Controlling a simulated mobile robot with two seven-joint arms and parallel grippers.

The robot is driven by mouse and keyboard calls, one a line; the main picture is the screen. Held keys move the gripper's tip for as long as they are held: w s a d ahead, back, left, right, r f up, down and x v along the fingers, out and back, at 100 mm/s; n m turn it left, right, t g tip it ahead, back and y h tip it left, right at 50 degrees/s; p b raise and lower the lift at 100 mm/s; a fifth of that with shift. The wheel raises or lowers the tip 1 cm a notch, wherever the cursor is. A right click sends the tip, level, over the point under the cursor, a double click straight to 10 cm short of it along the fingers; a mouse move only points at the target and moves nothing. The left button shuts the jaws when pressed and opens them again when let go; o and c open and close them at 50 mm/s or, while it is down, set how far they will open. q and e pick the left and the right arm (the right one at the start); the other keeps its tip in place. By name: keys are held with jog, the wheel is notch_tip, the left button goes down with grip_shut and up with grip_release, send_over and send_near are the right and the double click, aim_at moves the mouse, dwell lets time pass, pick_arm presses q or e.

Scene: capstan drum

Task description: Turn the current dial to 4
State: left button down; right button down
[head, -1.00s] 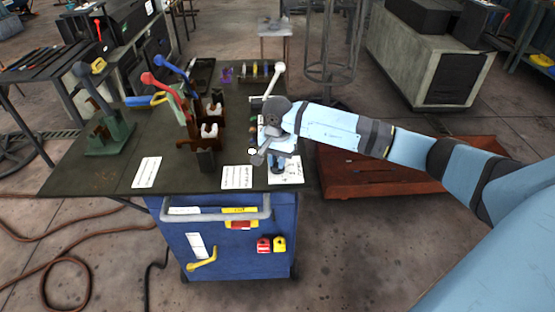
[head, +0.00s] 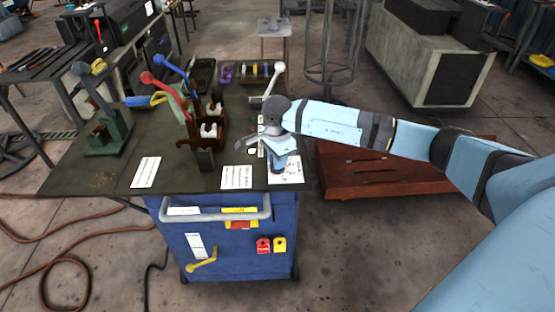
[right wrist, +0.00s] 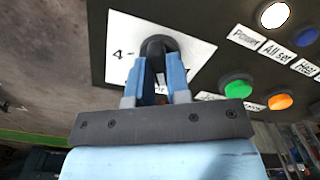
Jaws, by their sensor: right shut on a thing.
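The current dial (right wrist: 157,45) is a black knob on a white card (right wrist: 120,65) in the right wrist view. The figure 4 is printed on the card to the left of the knob; other markings are partly hidden by the fingers. My right gripper (right wrist: 161,62) has its blue fingers shut on the knob, one on each side. In the head view my right gripper (head: 284,162) points down at the white card (head: 290,178) near the table's front right corner, and the knob is hidden there. My left gripper is not in view.
A green button (right wrist: 237,87), an orange button (right wrist: 280,101) and a lit white lamp (right wrist: 274,15) sit beside the dial. A stand with red and blue levers (head: 185,144) is left on the dark table (head: 110,178).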

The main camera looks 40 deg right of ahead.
jog(key=m, duration=0.4)
jog(key=shift+m, duration=0.3)
jog(key=m+p, duration=0.1)
jog(key=m, duration=0.4)
jog(key=m+p, duration=0.1)
jog(key=m, duration=0.6)
jog(key=shift+m+p, duration=0.45)
jog(key=shift+m, duration=0.65)
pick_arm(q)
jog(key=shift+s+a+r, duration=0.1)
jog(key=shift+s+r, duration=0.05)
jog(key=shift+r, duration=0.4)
pick_arm(e)
jog(key=shift+m, duration=0.3)
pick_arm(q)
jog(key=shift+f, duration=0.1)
pick_arm(e)
jog(key=c, duration=1.1)
grip_release()
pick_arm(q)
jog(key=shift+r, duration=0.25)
